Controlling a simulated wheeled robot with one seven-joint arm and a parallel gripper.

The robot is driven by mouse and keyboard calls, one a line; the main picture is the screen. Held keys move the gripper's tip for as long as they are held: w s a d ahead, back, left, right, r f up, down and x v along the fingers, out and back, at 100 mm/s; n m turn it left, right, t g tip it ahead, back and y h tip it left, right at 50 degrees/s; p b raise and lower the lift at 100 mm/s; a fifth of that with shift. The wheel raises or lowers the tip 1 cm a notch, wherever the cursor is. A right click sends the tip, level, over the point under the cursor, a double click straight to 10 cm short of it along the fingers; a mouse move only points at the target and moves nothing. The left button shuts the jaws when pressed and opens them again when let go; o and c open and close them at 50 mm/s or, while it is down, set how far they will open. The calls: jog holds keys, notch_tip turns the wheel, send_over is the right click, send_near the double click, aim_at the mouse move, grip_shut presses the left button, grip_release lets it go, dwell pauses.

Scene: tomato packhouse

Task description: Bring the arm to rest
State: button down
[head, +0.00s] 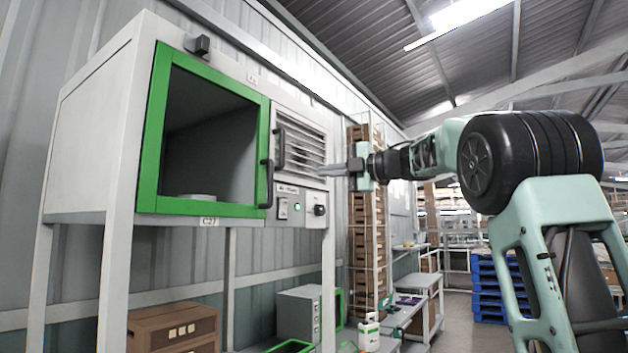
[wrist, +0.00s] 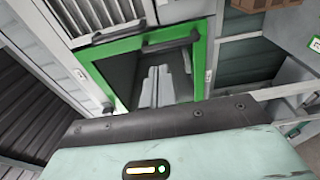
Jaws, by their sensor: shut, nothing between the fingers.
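My gripper (head: 322,172) is held out level to the left at the end of my raised arm, at the height of the cabinet's control panel. Its fingers are together with nothing between them. They also show in the wrist view (wrist: 157,88), side by side, against the dark green-framed opening. In the head view the fingertips overlap the right edge of the panel; I cannot tell whether they touch it.
A white cabinet (head: 91,130) on legs has a green door frame (head: 153,130) with a dark handle. A pale round thing (head: 198,197) lies inside. Brown crates (head: 359,230) are stacked behind my gripper. Blue pallets (head: 486,287) stand at right. Floor between looks clear.

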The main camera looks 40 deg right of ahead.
jog(key=shift+v, duration=0.75)
jog(key=shift+w, duration=0.1)
